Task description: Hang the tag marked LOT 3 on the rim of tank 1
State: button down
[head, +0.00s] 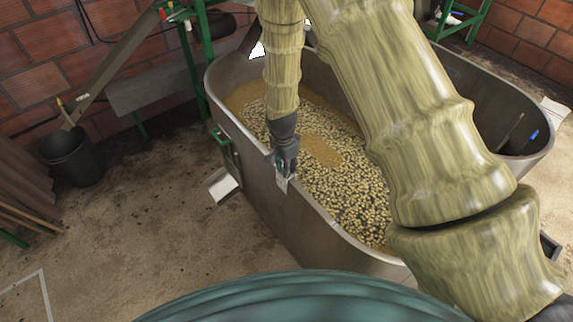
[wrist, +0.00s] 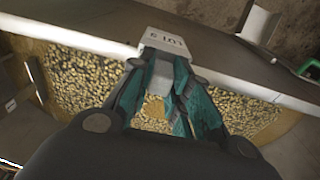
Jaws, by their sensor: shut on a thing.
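A steel tank (head: 318,226) holds pale beans in brownish liquid; I see no number on it. My gripper (head: 284,168) is at its near-left rim, pointing down. In the wrist view, the teal fingers of my gripper (wrist: 163,80) are shut on the grey clip part of a white tag (wrist: 166,43). The tag's dark lettering is upside down and seems to read LOT with a digit I cannot read surely. The tag lies across the rim (wrist: 85,41), its face on the outer side. It shows small in the head view (head: 282,184). I cannot tell whether the clip is seated.
A second, emptier steel tank compartment (head: 490,95) is at the right, with a white plate (head: 555,110) at its edge. A white chute (head: 222,186) sticks out by the green gate (head: 222,142). A black bucket (head: 74,157) stands left. The floor between is clear.

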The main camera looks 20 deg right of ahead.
jog(key=shift+f, duration=0.1)
dwell(0.3)
jog(key=c, duration=1.3)
grip_release()
jog(key=shift+o, duration=0.2)
notch_tip(320, 180, up, 12)
jog(key=shift+s+a, duration=0.15)
jog(key=shift+a, duration=0.25)
